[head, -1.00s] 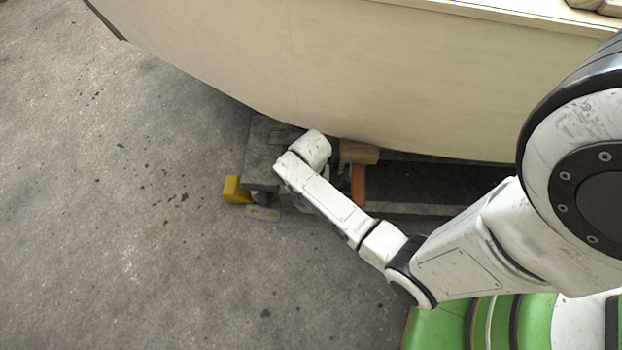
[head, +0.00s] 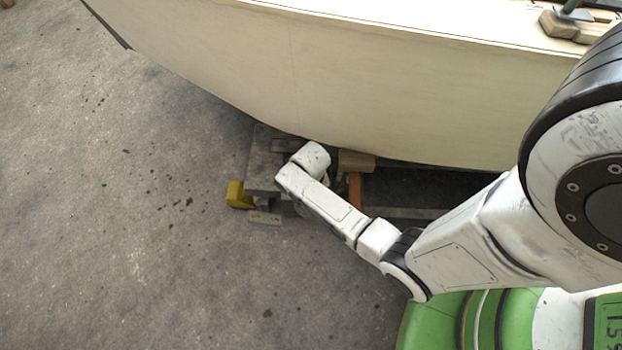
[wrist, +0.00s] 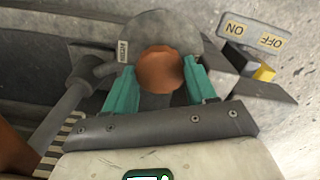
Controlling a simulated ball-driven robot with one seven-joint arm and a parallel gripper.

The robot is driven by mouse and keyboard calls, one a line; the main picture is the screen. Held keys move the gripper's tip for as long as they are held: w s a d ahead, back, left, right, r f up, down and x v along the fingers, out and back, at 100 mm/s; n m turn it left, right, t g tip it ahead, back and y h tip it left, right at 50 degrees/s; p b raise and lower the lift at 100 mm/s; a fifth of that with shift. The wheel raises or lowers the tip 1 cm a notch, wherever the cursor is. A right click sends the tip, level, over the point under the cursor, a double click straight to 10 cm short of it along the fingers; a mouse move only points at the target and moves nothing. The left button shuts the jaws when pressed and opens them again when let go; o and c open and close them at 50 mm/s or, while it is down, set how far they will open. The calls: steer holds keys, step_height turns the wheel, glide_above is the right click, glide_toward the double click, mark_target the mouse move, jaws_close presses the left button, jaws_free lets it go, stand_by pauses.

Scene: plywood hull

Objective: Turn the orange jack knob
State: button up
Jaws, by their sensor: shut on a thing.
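The orange jack knob (wrist: 161,70) is round and sits between the two teal fingers of my gripper (wrist: 158,84) in the wrist view. The fingers are closed on it from both sides. Behind the knob is a rounded grey metal plate (wrist: 150,27). In the head view, my arm reaches down to the low stand under the hull, and my wrist hides the knob and the fingers.
The pale plywood hull (head: 330,85) hangs low over the grey stand (head: 262,175). A yellow block (head: 239,196) and an ON/OFF plate (wrist: 254,34) are beside it. An orange post (head: 355,190) stands right of my wrist. Open floor (head: 120,240) lies left.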

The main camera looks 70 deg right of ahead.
steer(key=n+p, duration=0.3)
steer(key=n, duration=0.3)
steer(key=shift+r+p, duration=0.15)
steer(key=shift+p, duration=0.25)
steer(key=n+p, duration=0.1)
steer(key=n, duration=0.3)
steer(key=shift+n+p, duration=0.5)
steer(key=shift+n, duration=1.4)
steer(key=o, duration=0.8)
steer(key=shift+c, duration=0.2)
step_height(320, 180, up, 10)
steer(key=p, duration=0.5)
steer(key=shift+r, duration=0.25)
